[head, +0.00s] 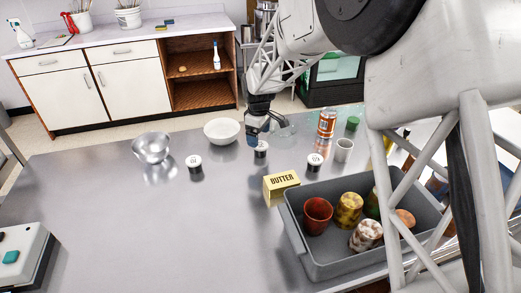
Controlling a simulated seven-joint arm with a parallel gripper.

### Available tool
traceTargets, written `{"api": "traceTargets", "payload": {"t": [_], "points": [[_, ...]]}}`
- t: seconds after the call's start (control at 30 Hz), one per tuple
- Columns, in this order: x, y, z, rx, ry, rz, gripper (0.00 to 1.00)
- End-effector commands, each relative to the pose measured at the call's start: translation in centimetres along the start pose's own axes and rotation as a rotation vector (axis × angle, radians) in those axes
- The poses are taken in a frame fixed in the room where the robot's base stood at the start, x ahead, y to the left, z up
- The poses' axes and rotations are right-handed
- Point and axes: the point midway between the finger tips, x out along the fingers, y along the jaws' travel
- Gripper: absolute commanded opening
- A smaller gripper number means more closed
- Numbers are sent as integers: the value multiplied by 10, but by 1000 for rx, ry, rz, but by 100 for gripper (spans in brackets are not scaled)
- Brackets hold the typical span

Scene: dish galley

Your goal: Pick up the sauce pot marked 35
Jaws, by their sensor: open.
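Three small dark pots with white lids stand on the metal table: a left pot (195,164), a middle pot (261,150) and a right pot (315,162). They look like the sauce pots. Lid marks are too small to read, so I cannot tell which one is 35. My gripper (259,133) points down right over the middle pot and partly covers it. It is open, with nothing seen held in it. I cannot tell whether its fingers reach around the pot or stay above it.
A white bowl (222,131) and a metal bowl (152,148) stand left of the gripper. A clear glass item is close to its right. The front-left table is mostly clear.

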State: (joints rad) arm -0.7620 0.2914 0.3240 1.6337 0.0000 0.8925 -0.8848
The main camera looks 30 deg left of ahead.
Motion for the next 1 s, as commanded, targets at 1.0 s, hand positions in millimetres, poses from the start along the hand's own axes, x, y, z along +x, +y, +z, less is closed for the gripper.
{"api": "traceTargets", "payload": {"t": [1.0], "points": [[53,2,3,0,0,0,88]]}}
